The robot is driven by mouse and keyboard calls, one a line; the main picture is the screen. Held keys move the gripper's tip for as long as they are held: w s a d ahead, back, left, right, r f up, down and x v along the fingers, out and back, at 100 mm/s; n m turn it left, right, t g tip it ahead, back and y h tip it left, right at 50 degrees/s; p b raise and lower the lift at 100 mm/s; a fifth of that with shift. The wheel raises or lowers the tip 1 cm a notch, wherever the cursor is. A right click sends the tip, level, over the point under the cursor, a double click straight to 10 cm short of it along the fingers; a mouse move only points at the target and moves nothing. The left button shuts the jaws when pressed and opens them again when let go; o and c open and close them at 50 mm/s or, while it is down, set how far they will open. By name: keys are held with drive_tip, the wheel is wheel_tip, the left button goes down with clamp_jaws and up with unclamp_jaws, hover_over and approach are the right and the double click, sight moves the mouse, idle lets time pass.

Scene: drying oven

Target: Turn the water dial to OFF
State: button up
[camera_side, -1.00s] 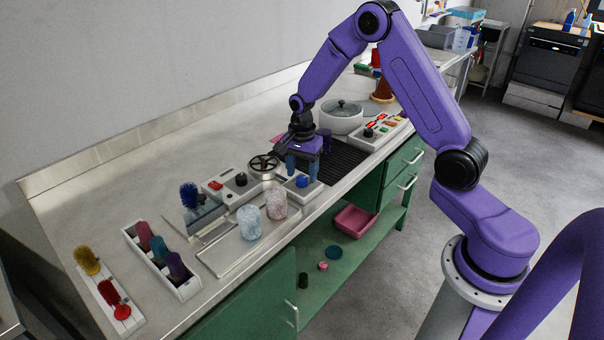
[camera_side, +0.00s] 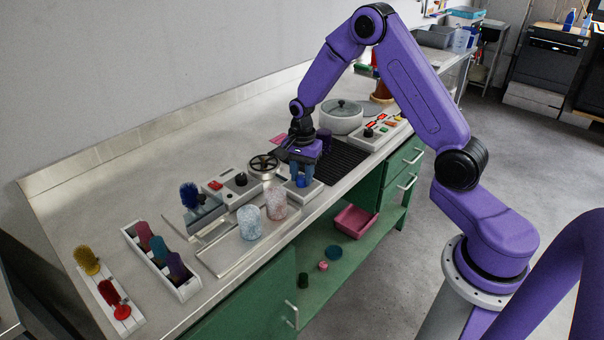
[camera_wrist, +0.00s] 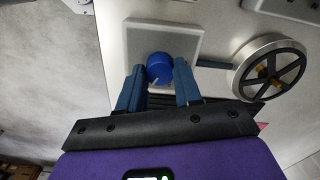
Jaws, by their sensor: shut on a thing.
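The water dial is a blue round knob (camera_wrist: 160,68) with a pale pointer mark, on a square light-grey plate (camera_wrist: 160,38). In the wrist view the pointer aims down and to the left. In the side view the dial (camera_side: 302,182) shows low between my fingers, and its plate (camera_side: 290,191) lies on the counter. My gripper (camera_wrist: 158,75) has its two blue fingers on either side of the knob, shut on it. In the side view my gripper (camera_side: 301,176) points down over the plate. No OFF label is readable in either view.
A black handwheel (camera_wrist: 270,68) stands right beside the plate. A grey box with a black knob and red button (camera_side: 235,186) is to the left. Two speckled cups (camera_side: 249,222) stand close by. A lidded pot (camera_side: 341,117) and a black grate (camera_side: 343,160) lie behind.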

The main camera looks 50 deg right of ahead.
drive_tip(key=n, duration=1.1)
drive_tip(key=shift+n, duration=0.3)
drive_tip(key=n, duration=1.1)
drive_tip(key=shift+n, duration=0.4)
drive_tip(key=o, duration=1.1)
drive_tip(key=shift+c, duration=0.2)
drive_tip(key=shift+r, duration=0.1)
